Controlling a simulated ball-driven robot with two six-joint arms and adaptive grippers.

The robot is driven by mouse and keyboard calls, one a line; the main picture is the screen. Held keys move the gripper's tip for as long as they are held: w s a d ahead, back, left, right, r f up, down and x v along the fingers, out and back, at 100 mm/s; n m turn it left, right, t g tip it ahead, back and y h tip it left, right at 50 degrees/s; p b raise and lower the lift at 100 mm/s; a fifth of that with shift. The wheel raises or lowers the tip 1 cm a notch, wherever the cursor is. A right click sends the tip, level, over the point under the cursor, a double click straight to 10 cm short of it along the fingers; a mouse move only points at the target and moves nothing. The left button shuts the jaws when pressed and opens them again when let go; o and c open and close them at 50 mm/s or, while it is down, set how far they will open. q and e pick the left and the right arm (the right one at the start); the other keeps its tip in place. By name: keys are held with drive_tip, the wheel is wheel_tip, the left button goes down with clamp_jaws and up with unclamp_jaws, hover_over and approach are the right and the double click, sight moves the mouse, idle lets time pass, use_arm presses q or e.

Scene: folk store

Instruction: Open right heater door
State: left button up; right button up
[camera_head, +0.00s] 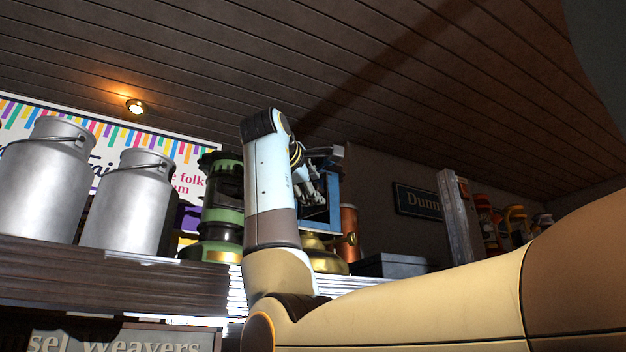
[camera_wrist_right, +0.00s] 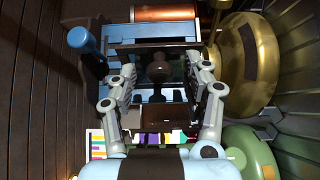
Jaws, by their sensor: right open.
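A blue box-shaped heater (camera_head: 334,184) stands on the shelf behind my right forearm, partly hidden by it. In the right wrist view the blue heater (camera_wrist_right: 152,30) fills the middle, with a dark opening or pane and a round dark knob-like part in it. I cannot tell whether its door is open. My right gripper (camera_head: 309,186) is in front of the heater. In the right wrist view the right gripper (camera_wrist_right: 166,72) is open, its fingers spread on either side of the dark middle part. Contact is unclear. My left gripper is not in view.
A green and black heater (camera_head: 222,208) stands just left of my forearm. Two metal milk cans (camera_head: 128,203) stand further left on the wooden shelf (camera_head: 110,279). A brass part (camera_wrist_right: 232,66) lies close beside the right finger. A dark box (camera_head: 388,264) sits to the right.

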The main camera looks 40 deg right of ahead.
drive_tip(key=shift+w+d, duration=0.15)
drive_tip(key=shift+d, duration=0.15)
clamp_jaws()
drive_tip(key=shift+f, duration=0.1)
